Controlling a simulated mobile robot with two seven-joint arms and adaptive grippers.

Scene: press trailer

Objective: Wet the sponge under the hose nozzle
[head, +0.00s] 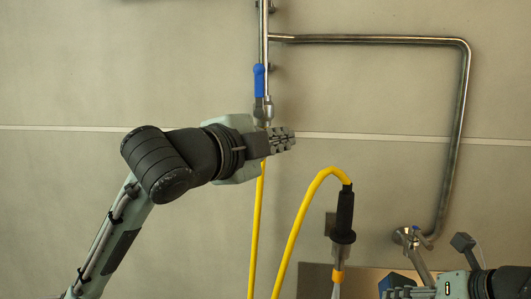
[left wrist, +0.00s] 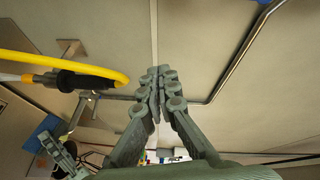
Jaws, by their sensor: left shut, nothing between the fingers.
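My left gripper (head: 282,140) is shut and empty, just below the blue valve lever (head: 259,80) on the wall pipe. Its closed fingers also show in the left wrist view (left wrist: 158,92). The hose nozzle (head: 344,215) is black, hangs on the wall pointing down, and is fed by a yellow hose (head: 300,215). It shows at the left in the left wrist view (left wrist: 82,80). My right gripper (head: 398,293) is at the lower right, partly cut off. A blue block, seemingly the sponge (head: 397,281), is at its fingers, right of the nozzle's lower end. It also shows in the left wrist view (left wrist: 40,133).
A steel pipe (head: 466,110) runs along the wall and down the right to a lower fitting (head: 408,238). A brownish panel (head: 315,283) is behind the nozzle's lower end. The wall left of the valve is bare.

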